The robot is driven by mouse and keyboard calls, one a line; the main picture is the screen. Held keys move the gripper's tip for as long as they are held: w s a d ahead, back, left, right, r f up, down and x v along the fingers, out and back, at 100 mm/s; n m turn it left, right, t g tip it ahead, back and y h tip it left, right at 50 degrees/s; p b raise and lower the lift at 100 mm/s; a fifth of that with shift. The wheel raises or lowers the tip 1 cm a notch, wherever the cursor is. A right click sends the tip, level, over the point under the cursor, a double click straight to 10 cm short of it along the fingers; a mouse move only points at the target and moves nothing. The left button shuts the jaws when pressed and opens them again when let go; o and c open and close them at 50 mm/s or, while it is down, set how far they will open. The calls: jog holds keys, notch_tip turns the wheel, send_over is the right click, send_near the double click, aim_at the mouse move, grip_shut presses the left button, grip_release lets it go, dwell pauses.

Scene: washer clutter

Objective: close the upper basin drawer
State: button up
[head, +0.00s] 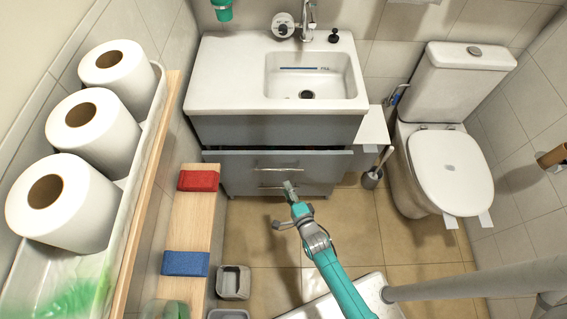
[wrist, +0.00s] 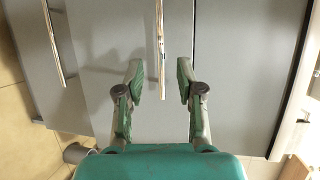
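The grey basin cabinet stands under the white basin (head: 222,82) against the back wall. Its upper drawer (head: 235,172) stands out a little from the cabinet front, with a dark gap along its top edge. The upper handle (head: 277,168) is a thin metal bar; it also shows in the wrist view (wrist: 160,35). The lower handle (head: 270,187) is below it, and at the left in the wrist view (wrist: 52,42). My gripper (head: 289,186) is in front of the drawers. In the wrist view my gripper (wrist: 160,78) is open, its fingers either side of the upper handle's end; contact cannot be told.
A wooden bench (head: 195,225) with a red block (head: 198,181) and a blue block (head: 185,263) stands left of the drawers. A grey bin (head: 234,282) is on the floor. The toilet (head: 447,165) and brush holder (head: 372,178) are at the right. Floor before the cabinet is partly free.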

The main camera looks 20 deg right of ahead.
aim_at(278, 169)
jog(key=w, duration=0.3)
jog(key=w+f, duration=0.1)
jog(key=w, duration=0.3)
jog(key=w+f, duration=0.1)
jog(key=w, duration=0.2)
jog(key=shift+w, duration=0.2)
grip_shut()
